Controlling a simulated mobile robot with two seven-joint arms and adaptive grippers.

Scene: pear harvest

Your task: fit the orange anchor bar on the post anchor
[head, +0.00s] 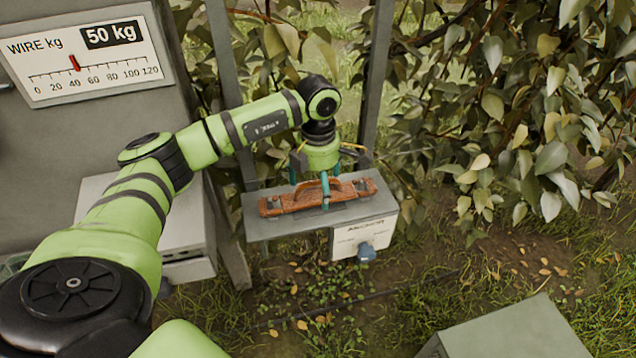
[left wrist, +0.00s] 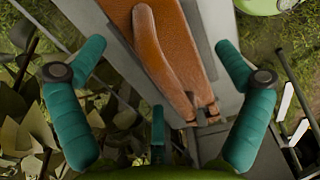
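The orange anchor bar (head: 280,203) has a raised arched handle and lies lengthwise along the top of the grey post anchor (head: 365,205), whose front is marked "ANCHOR". Whether the bar is fully seated is not clear. My left gripper (head: 318,184) is right above the bar, pointing down, its teal fingers around the handle. In the left wrist view the fingers of my left gripper (left wrist: 160,55) are spread wide, with the bar's handle (left wrist: 155,50) between them and visible gaps on both sides. Fingers partly hide the bar. My right gripper is not in view.
A scale panel (head: 85,55) reading "50 kg" stands at the upper left. A metal post (head: 375,80) rises behind the anchor. A blue knob (head: 366,252) sticks out of the anchor's front. Leafy plants (head: 520,110) fill the right. A grey box (head: 510,335) is at the lower right.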

